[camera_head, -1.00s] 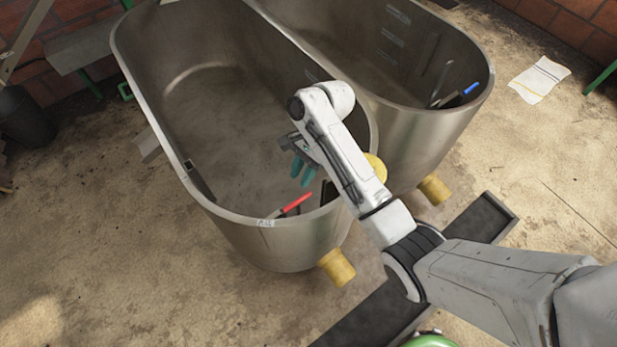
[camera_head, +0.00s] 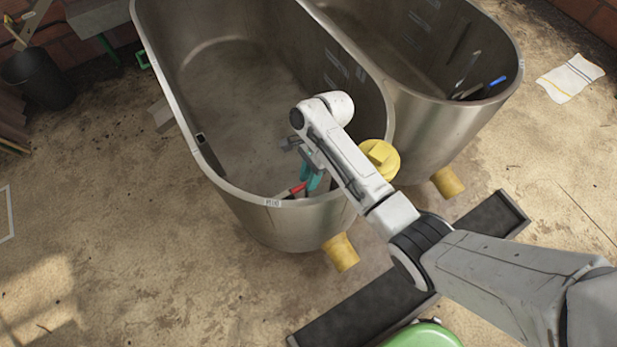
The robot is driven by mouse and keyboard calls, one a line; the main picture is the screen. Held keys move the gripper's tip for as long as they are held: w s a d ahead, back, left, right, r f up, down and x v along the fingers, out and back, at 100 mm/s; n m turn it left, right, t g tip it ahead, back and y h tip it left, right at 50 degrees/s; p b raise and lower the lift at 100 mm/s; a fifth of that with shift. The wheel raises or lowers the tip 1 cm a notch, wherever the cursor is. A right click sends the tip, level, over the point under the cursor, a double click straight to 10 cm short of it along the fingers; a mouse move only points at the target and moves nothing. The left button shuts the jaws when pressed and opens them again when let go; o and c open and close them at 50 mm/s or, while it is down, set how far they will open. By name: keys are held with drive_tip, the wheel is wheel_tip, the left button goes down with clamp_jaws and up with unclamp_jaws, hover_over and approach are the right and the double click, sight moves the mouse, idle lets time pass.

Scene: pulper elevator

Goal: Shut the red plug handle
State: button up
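The red plug handle (camera_head: 290,192) shows at the near inner wall of the left steel tank (camera_head: 226,187). Only a short red piece is visible, and its right end is hidden behind my gripper. My gripper (camera_head: 312,184), with teal fingers, reaches down inside the tank right beside the handle's right end. I cannot tell whether the fingers touch the handle or how far apart they are. My arm covers part of the tank's near right wall.
A second steel tank (camera_head: 465,135) adjoins on the right, with a blue handle (camera_head: 498,81) inside. A yellow part (camera_head: 380,158) is beside my forearm. Yellow outlet pipes (camera_head: 341,252) stick out below. A dark channel (camera_head: 365,312) lies on the floor. A cloth (camera_head: 571,78) lies at the right.

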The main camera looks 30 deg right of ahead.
drive_tip(key=shift+s+a+f, duration=0.1)
drive_tip(key=shift+a+f, duration=0.1)
drive_tip(key=shift+f, duration=0.25)
clamp_jaws()
idle(0.3)
